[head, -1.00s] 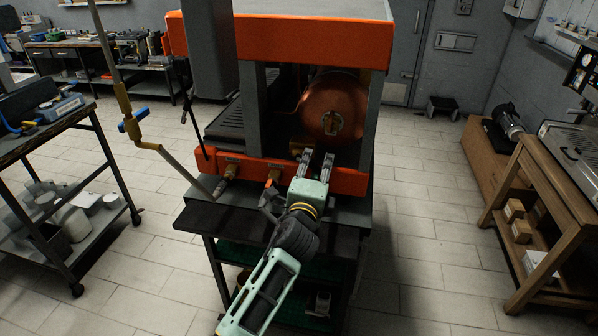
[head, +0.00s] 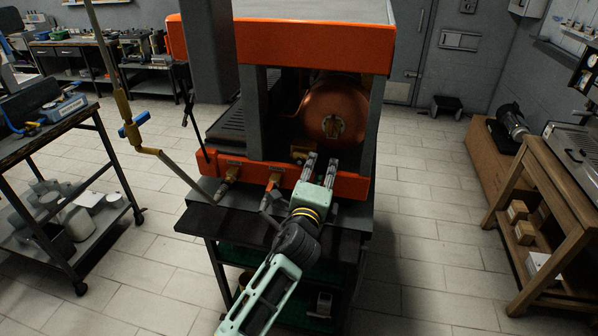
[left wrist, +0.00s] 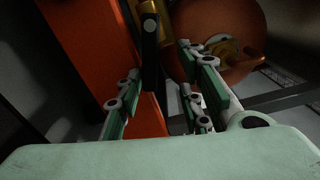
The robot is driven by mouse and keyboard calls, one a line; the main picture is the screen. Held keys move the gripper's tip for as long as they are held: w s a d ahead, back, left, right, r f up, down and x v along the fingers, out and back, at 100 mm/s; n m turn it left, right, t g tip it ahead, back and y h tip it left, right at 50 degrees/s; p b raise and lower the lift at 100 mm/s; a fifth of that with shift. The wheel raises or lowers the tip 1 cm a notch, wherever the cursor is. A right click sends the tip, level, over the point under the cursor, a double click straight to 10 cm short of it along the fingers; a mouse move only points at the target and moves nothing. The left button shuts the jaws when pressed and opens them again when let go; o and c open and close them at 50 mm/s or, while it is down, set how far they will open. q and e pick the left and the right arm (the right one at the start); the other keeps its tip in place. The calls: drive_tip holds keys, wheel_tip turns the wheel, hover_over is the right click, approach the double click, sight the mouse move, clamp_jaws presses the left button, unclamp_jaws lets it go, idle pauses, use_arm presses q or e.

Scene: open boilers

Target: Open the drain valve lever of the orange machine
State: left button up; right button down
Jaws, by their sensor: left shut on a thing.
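The orange machine (head: 290,42) stands on a dark cart, its front frame open around a copper boiler (head: 335,108). My left gripper (head: 321,163) reaches over the lower orange bar at the front, close to a brass valve (head: 300,152). In the left wrist view a black drain valve lever (left wrist: 150,55) hangs from a brass part, between the fingers of my left gripper (left wrist: 160,92). The gripper is shut on this lever; the exact contact is dark and hard to see. In the head view the lever is hidden or too small to tell. My right gripper is not in view.
Two brass fittings (head: 230,173) (head: 274,181) stick out of the lower orange bar left of my gripper. A pipe with a blue valve handle (head: 133,125) stands at left. A wooden bench (head: 535,190) is at right. Tiled floor (head: 430,190) is free between.

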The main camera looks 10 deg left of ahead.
use_arm(q)
drive_tip(key=shift+s+d+r, duration=0.25)
drive_tip(key=shift+s+d, duration=0.05)
drive_tip(key=shift+s, duration=0.25)
drive_tip(key=s, duration=0.1)
drive_tip(key=s+p, duration=0.1)
drive_tip(key=s, duration=0.1)
drive_tip(key=shift+s+a+f, duration=0.15)
drive_tip(key=shift+s+a, duration=0.2)
idle(0.3)
